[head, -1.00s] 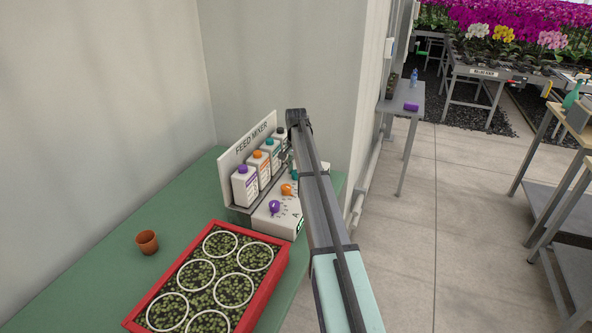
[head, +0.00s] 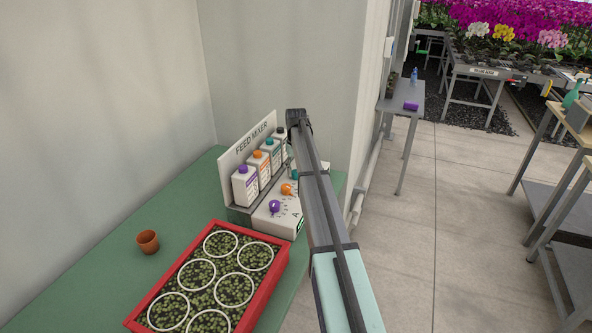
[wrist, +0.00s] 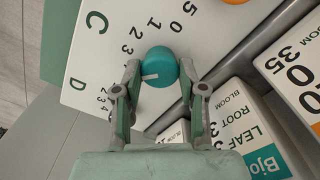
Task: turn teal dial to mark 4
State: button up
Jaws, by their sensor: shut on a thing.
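The teal dial (wrist: 160,67) sits on the white sloped panel of the feed mixer (wrist: 82,50). A short white pointer line on it faces left in the wrist view; I cannot tell for sure which number it meets. Small printed numbers lie around it, with the letters C and D to the left. My gripper (wrist: 158,88) is shut on the dial, one finger at each side. In the head view my arm hides most of the dial; a small teal part (head: 295,174) shows beside it.
A purple dial (head: 274,206) and an orange dial (head: 287,189) are on the same panel. Several bottles (head: 245,185) stand behind them. A red tray of seedlings (head: 282,262) and a terracotta pot (head: 148,241) stand on the green bench (head: 100,290).

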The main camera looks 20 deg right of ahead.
aim_at(296, 172)
dwell(0.3)
jog(key=o, duration=1.1)
jog(key=shift+f, duration=0.1)
jog(key=shift+o, duration=0.2)
notch_tip(296, 172, up, 12)
